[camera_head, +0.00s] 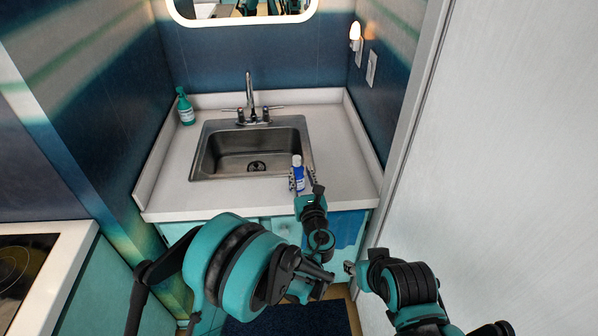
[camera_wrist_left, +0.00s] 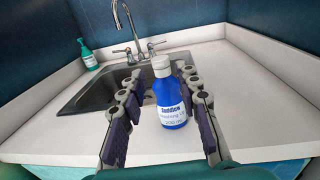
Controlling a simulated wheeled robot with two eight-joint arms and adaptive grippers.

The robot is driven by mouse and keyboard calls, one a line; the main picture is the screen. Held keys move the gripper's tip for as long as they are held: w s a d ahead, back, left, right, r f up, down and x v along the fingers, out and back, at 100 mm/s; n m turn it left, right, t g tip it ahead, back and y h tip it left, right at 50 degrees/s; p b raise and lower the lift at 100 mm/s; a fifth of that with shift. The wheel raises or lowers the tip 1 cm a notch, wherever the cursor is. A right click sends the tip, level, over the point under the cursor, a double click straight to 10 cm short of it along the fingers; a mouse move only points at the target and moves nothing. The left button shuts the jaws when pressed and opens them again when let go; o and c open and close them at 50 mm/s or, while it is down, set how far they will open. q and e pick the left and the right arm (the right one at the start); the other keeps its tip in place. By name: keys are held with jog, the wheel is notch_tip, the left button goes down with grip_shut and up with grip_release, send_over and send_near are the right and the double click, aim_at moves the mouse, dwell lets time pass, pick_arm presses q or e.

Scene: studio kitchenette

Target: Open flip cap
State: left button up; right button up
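A blue bottle (camera_head: 299,182) with a white label and a white cap (camera_head: 297,160) stands upright on the counter by the sink's front right corner. In the left wrist view the bottle (camera_wrist_left: 170,103) is between my left fingers, with its white cap (camera_wrist_left: 161,66) shut as far as I can see.
The steel sink (camera_head: 205,165) with its faucet (camera_head: 250,95) lies behind and left of the bottle. A green pump bottle (camera_head: 186,108) stands at the back left. A white wall panel (camera_head: 500,130) bounds the right. The counter (camera_head: 345,165) right of the bottle is clear.

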aim_at(298, 163)
pick_arm(q)
jog(key=shift+w+a+b, duration=0.2)
jog(key=shift+w+b, duration=0.15)
jog(key=shift+w, duration=1.45)
jog(key=shift+c, duration=0.3)
grip_shut()
jog(key=shift+r, duration=0.15)
